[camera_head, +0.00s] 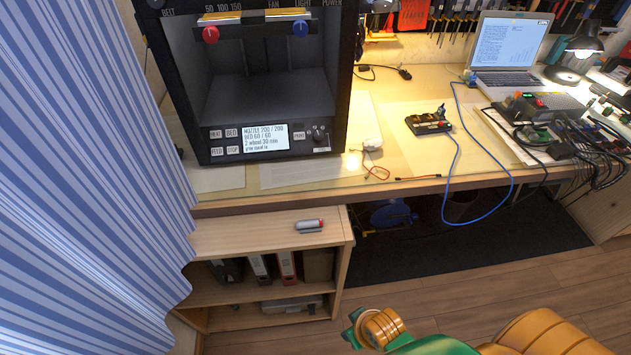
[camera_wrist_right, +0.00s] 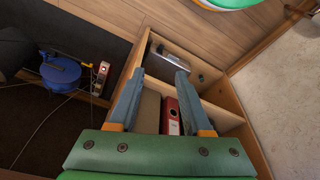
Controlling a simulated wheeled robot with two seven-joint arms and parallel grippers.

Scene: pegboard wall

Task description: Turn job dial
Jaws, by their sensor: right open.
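The dark dial (camera_head: 319,134) sits at the right end of the front panel of the black printer (camera_head: 347,90), beside the PRINT button. The small lit screen (camera_head: 266,138) left of it shows lines of text. The dial is too small to tell its pointer position. My right gripper (camera_wrist_right: 159,75) is open and empty in the right wrist view, its two blue-grey fingers apart over the low shelf unit. The dial is not in that view. My green and orange right arm shows at the bottom of the head view, well below and away from the dial. My left gripper is not in view.
A blue striped curtain (camera_head: 85,190) hangs at the left. A laptop, lamp and cables crowd the desk's right side. A blue cable (camera_head: 455,165) droops over the desk edge.

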